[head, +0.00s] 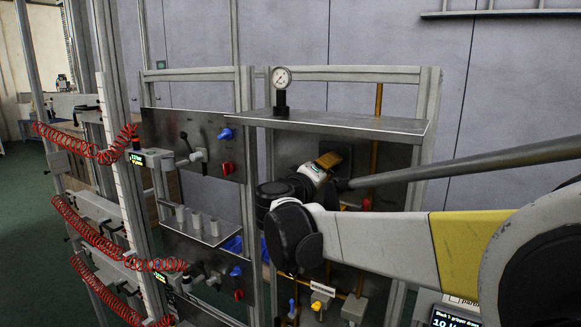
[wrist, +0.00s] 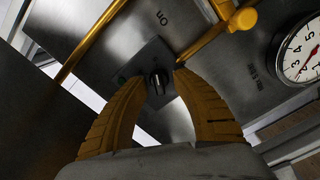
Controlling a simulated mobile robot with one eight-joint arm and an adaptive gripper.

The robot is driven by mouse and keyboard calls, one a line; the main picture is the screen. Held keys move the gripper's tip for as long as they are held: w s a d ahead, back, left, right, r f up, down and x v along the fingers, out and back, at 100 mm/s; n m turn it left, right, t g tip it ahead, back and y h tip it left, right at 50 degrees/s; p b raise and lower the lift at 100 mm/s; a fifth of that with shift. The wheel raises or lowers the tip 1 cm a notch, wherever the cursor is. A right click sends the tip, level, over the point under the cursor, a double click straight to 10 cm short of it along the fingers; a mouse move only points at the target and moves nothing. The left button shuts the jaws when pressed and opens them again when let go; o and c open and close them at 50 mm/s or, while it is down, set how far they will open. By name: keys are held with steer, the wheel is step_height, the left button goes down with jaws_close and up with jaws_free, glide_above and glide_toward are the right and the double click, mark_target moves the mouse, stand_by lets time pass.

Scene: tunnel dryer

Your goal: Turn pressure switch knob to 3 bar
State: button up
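A small dark knob (wrist: 158,83) sits on a dark square plate on a grey metal panel in the wrist view, with the printed word "On" above the plate. My gripper (wrist: 161,75) has its two yellow ribbed fingers on either side of the knob. The fingers are apart, and I cannot tell whether either touches the knob. In the head view my gripper (head: 328,160) is at the panel under the metal shelf; the knob is hidden there. The knob's exact setting is too small to read.
A round white gauge (wrist: 302,48) with a red needle is at the right of the wrist view. A gauge (head: 281,77) stands above the metal shelf (head: 350,122) in the head view. Yellow pipes (wrist: 92,42) cross the panel. Red coiled hoses (head: 85,145) hang at the left.

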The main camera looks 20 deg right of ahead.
jaws_close()
steer(key=shift+n, duration=0.3)
steer(key=n+b, duration=0.1)
steer(key=n, duration=0.4)
steer(key=shift+f, duration=0.1)
steer(key=n+b, duration=0.1)
steer(key=n, duration=0.5)
steer(key=shift+n, duration=0.3)
steer(key=n+b, duration=0.1)
steer(key=n, duration=0.5)
steer(key=shift+s+f, duration=0.1)
steer(key=n, duration=0.5)
steer(key=shift+n+b, duration=0.3)
steer(key=shift+b, duration=0.05)
